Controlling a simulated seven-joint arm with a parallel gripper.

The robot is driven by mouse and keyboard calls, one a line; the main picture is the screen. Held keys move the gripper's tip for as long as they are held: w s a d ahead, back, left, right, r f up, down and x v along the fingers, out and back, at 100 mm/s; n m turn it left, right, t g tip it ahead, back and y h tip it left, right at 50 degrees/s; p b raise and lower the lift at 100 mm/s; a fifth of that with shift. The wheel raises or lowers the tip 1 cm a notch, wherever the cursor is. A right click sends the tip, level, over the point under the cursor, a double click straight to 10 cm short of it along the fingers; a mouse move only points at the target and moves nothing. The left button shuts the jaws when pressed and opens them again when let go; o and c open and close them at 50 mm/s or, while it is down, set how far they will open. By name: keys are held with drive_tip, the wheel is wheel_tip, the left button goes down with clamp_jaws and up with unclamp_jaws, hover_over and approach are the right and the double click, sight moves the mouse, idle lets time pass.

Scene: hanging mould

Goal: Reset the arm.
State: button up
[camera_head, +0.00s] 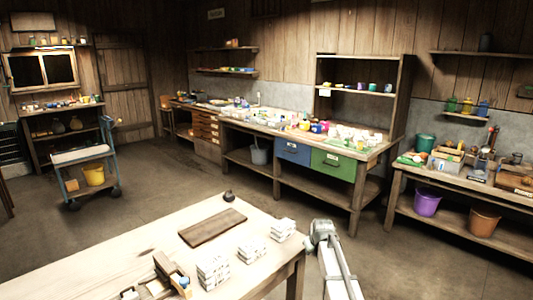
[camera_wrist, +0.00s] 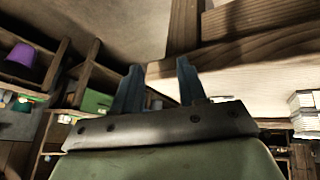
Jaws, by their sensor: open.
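My gripper (camera_wrist: 158,84) shows in the wrist view with its two dark fingers apart and nothing between them. The wooden edge of the near table lies beyond the fingers. In the head view my arm (camera_head: 336,262) stands just right of the near table (camera_head: 118,238), clear of the things on it. I cannot make out the fingers in the head view.
Stacks of white blocks (camera_head: 213,272), a brown board (camera_head: 212,228), a small dark round object (camera_head: 229,196) and a wooden caddy (camera_head: 165,272) are on the near table. A long workbench (camera_head: 348,171) runs behind. The floor between is open.

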drive_tip(key=s+a+f+m+g, duration=0.15)
drive_tip(key=s+f+g, duration=0.55)
drive_tip(key=s+f, duration=2.2)
drive_tip(key=s+f+m+g, duration=0.1)
drive_tip(key=s+f+g, duration=0.2)
drive_tip(key=s, duration=1.3)
drive_tip(key=s+f+m+g, duration=0.2)
drive_tip(key=s+f, duration=0.3)
drive_tip(key=s, duration=1.2)
drive_tip(key=shift+s+f+g, duration=0.2)
drive_tip(key=shift+s+g, duration=0.05)
drive_tip(key=shift+g, duration=0.35)
